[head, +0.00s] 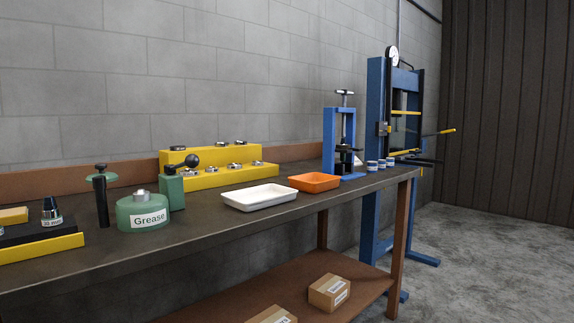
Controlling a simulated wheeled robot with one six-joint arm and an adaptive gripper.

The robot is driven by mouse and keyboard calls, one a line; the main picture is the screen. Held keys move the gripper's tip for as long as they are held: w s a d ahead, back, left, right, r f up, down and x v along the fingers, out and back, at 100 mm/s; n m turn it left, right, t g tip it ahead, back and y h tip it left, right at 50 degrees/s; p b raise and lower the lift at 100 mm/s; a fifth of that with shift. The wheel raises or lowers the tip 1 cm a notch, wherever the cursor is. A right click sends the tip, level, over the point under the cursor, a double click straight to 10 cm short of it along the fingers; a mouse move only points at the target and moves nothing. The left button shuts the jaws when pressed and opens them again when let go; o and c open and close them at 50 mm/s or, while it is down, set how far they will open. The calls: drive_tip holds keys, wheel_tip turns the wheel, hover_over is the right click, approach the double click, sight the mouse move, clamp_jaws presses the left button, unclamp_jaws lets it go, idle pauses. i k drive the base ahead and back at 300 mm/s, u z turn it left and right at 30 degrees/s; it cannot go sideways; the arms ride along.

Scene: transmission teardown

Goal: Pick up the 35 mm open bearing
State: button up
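A yellow two-step rack (225,181) stands on the workbench against the back wall. Several small metal ring-shaped bearings rest on its lower step, one of them a bearing (233,165) near the middle. A few more bearings lie on its upper step, including a dark-rimmed bearing (178,148) at the left end. The bearings are too small here to read a size or tell open from sealed, so I cannot tell which is the 35 mm open bearing. My gripper is not in view.
A green device with a black ball lever (171,190) stands before the rack's left end. A grease pot (143,216), white tray (259,197), orange tray (314,182) and small blue press (339,145) share the workbench (220,228). A tall blue press (374,110) stands beyond it.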

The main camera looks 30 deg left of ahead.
sight(189, 172)
drive_tip(key=u, duration=0.05)
drive_tip(key=i, duration=1.5)
drive_tip(key=u, duration=1.35)
drive_tip(key=i, duration=0.9)
drive_tip(key=u, duration=1)
